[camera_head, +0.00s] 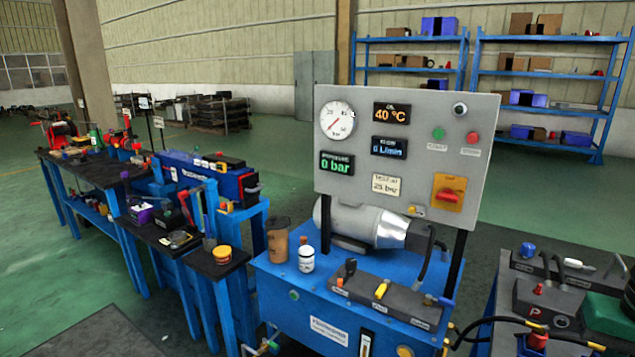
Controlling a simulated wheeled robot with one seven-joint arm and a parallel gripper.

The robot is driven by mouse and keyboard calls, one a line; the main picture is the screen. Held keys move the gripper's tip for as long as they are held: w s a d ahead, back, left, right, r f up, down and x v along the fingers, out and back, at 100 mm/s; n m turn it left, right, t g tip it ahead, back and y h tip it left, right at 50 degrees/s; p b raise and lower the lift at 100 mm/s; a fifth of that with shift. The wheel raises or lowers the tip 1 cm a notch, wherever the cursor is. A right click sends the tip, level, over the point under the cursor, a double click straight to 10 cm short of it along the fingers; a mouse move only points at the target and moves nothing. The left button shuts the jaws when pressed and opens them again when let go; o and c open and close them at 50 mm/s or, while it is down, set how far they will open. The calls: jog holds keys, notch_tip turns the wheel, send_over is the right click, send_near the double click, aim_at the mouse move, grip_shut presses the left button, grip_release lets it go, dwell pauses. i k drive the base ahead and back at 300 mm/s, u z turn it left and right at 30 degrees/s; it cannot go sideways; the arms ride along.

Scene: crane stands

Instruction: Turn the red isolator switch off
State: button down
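The red isolator switch (450,195) is a red rotary handle on a yellow-orange square plate, at the lower right of a grey upright panel (340,185). Its handle looks roughly horizontal. The panel also has a round pressure gauge (337,120), a 40 °C display (392,113), a 0 bar display (337,164) and a 0 L/min display (389,147). A green button (438,133) and a red button (473,138) sit above the switch. My gripper is not in view.
The panel stands on a blue power unit (300,335) with a silver motor, a white bottle (306,256), a brown canister (277,240) and a lever block (385,297). Cluttered benches stand left and right. Open green floor (50,270) lies at the far left.

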aim_at(447, 196)
jog(key=u, duration=1.45)
jog(key=k, duration=1.3)
jog(key=z, duration=0.85)
jog(key=i, duration=1)
jog(key=u, duration=0.05)
